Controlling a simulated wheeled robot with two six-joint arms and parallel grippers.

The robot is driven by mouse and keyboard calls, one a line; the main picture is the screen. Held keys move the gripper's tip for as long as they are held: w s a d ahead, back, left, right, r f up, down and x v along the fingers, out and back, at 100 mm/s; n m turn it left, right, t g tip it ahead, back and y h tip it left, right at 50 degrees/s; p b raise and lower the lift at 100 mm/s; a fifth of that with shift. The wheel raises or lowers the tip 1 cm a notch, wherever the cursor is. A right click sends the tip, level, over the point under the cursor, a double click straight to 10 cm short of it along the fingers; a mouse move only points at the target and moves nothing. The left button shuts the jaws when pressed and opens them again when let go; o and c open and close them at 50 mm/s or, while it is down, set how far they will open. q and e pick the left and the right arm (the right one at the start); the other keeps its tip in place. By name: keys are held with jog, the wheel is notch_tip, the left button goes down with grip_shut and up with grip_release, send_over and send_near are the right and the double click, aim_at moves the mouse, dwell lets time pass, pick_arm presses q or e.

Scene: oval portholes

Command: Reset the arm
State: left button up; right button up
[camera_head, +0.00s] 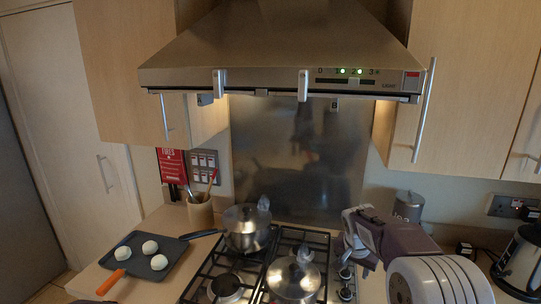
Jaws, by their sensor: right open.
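My right gripper (355,240) is at the lower right, in front of the right side of the stove. Its arm comes in from the bottom right corner. It is open and I see nothing between its fingers. A lidded steel pot (293,280) on the stove is just left of the gripper, apart from it in the picture. My left gripper is not in view.
Another lidded pot (247,229) stands on the stove (229,263). A dark tray (172,262) with white round items lies on the left counter beside an orange-handled tool (110,281). A utensil holder (200,211), canister (409,206) and kettle (521,262) stand around. The range hood (270,45) hangs above.

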jog(key=s+a+f+n+g+y, duration=0.1)
jog(key=s+a+f+n, duration=0.1)
jog(key=s, duration=0.6)
jog(key=s+a+f+n+g, duration=0.1)
jog(key=s+f, duration=0.3)
jog(key=s, duration=0.5)
jog(key=s+a+f+n+y, duration=0.1)
jog(key=s+a+f+n, duration=0.2)
jog(key=s, duration=0.6)
jog(key=shift+a+f+n+g+y, duration=0.3)
jog(key=shift+f+n+g, duration=0.1)
jog(key=shift+n, duration=0.2)
